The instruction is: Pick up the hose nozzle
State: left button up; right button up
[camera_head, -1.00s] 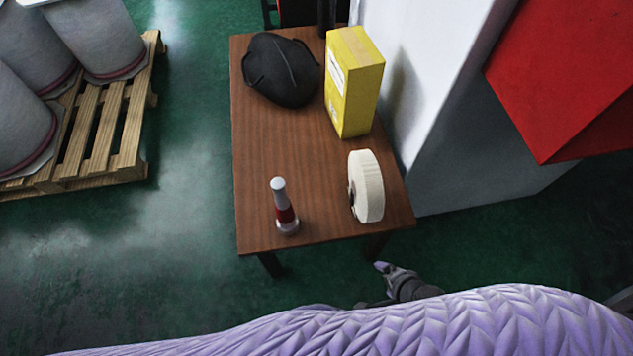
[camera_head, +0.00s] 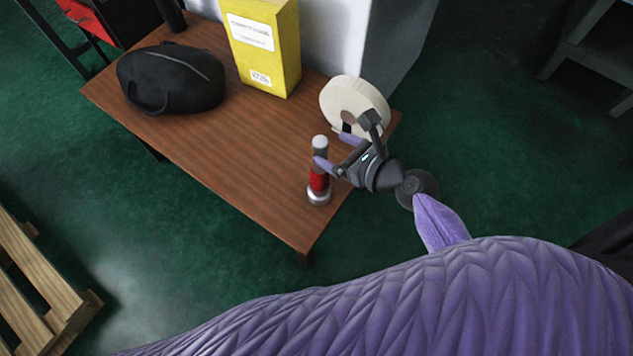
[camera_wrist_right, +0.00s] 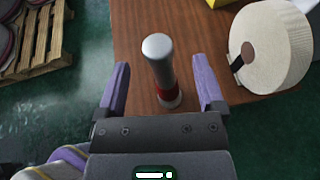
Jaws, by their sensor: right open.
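The hose nozzle (camera_head: 319,186), red with a grey tip and a grey base ring, stands upright near the front corner of the wooden table (camera_head: 215,160). My right gripper (camera_head: 334,152) is open beside it, with one purple finger passing in front of the nozzle in the head view. In the right wrist view the nozzle (camera_wrist_right: 160,65) stands between the two open purple fingers, with visible gaps on both sides. Whether a finger touches it cannot be told from the head view. My left gripper is not in view.
A cream hose roll (camera_head: 352,98) stands close behind my right gripper. A yellow box (camera_head: 264,50) and a black bag (camera_head: 172,78) stand farther back on the table. A white wall or pillar (camera_head: 330,35) rises behind it. A wooden pallet (camera_head: 35,275) lies on the floor at left.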

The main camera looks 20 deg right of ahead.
aim_at(314, 140)
jog(key=b+x, duration=0.2)
jog(key=x, duration=0.3)
jog(key=shift+w+a+f, duration=0.1)
jog(key=shift+w+a, duration=0.1)
jog(key=shift+w, duration=0.15)
jog(key=shift+c, duration=0.5)
jog(key=c, duration=0.7)
grip_shut()
